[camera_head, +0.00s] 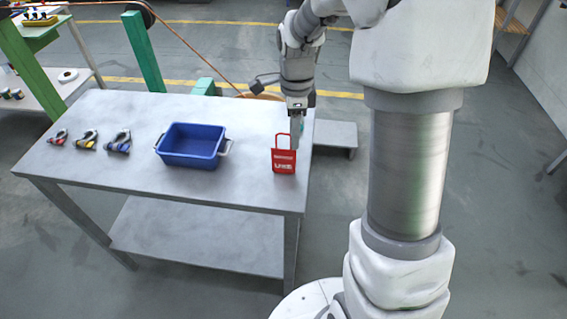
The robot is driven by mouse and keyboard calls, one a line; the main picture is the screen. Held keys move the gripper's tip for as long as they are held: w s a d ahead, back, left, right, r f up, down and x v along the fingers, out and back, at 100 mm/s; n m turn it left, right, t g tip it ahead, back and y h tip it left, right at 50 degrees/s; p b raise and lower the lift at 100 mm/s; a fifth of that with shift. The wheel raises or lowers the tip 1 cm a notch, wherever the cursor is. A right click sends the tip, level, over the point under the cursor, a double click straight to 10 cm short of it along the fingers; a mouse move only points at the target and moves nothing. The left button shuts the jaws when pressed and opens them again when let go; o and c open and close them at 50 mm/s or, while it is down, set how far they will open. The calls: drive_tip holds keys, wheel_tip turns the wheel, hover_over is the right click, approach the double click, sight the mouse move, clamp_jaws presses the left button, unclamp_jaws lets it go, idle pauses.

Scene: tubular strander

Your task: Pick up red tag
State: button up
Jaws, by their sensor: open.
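The red tag (283,166) stands upright near the right end of the grey table, with white lettering on its front and a red loop at its top. My gripper (295,142) points down right at the tag's upper right side, and its fingers overlap the tag's edge in this view. My gripper is open. I cannot tell whether the tag is between the fingers or behind them, or whether they touch it.
The grey table (105,165) also bears a blue bin (190,146) with side handles, left of the tag. Three clamp-like tools, red (58,137), yellow (87,140) and blue (119,143), lie at the left. Green machine posts (143,52) stand behind the table.

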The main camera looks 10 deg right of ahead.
sight(290, 168)
drive_tip(key=f, duration=0.5)
drive_tip(key=f+b, duration=0.1)
drive_tip(key=f, duration=0.2)
drive_tip(key=shift+a, duration=0.4)
clamp_jaws()
